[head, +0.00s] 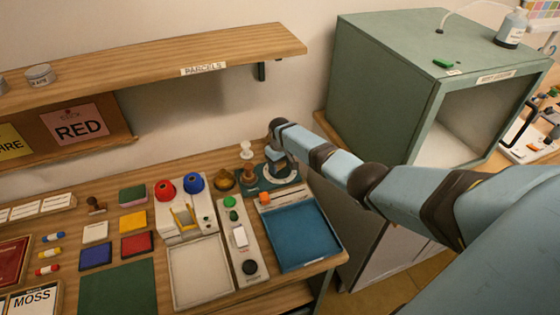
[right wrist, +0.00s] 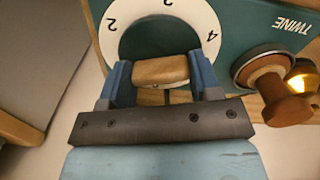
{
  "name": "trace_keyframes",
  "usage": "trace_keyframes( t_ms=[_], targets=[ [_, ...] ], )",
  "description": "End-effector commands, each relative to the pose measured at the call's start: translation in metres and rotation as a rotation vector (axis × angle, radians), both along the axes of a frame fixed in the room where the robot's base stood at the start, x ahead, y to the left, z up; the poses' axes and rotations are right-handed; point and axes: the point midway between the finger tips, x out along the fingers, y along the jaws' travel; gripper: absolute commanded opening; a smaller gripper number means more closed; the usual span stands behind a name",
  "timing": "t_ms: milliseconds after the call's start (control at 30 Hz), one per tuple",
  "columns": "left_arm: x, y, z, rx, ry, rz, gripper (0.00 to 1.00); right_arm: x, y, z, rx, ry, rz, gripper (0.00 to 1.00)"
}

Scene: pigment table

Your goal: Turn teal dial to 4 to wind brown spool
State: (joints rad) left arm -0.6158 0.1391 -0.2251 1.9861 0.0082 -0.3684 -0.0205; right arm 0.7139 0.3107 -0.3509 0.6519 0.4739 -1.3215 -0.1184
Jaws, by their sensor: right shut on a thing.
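The teal dial unit (right wrist: 250,18), marked TWINE, has a white number ring (right wrist: 190,14) around a dark teal centre. A 2 shows at the ring's left and a 4 at its right; the top number is cut off. My right gripper (right wrist: 160,74) is shut on the dial's wooden grip (right wrist: 160,71), one blue finger at each end. Which number the grip points to cannot be told. The brown spool (right wrist: 284,92) is right of the dial, apart from the gripper. In the head view, my right gripper (head: 281,163) hides part of the dial ring (head: 286,179). My left gripper is out of view.
A blue tray (head: 340,250) and a panel with green, white and black buttons (head: 262,270) lie in front of the unit. A green cabinet (head: 380,90) stands right; a PARCELS shelf (head: 150,68) hangs above.

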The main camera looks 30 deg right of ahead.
Motion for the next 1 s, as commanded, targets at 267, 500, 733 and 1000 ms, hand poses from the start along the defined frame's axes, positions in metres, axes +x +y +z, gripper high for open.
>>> trace_keyframes(
  t_ms=[267,500,733,1000],
  targets=[
    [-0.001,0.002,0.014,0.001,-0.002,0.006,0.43,0.001,0.001,0.003,0.001,0.0,-0.263,0.34],
    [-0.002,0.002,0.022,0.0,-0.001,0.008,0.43,0.001,0.001,0.003,0.001,-0.001,-0.491,0.34],
    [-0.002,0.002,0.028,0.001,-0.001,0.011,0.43,0.001,0.001,0.002,0.001,-0.001,-0.709,0.34],
    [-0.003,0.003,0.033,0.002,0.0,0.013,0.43,0.001,0.001,0.002,0.0,-0.002,-0.965,0.34]
  ],
)
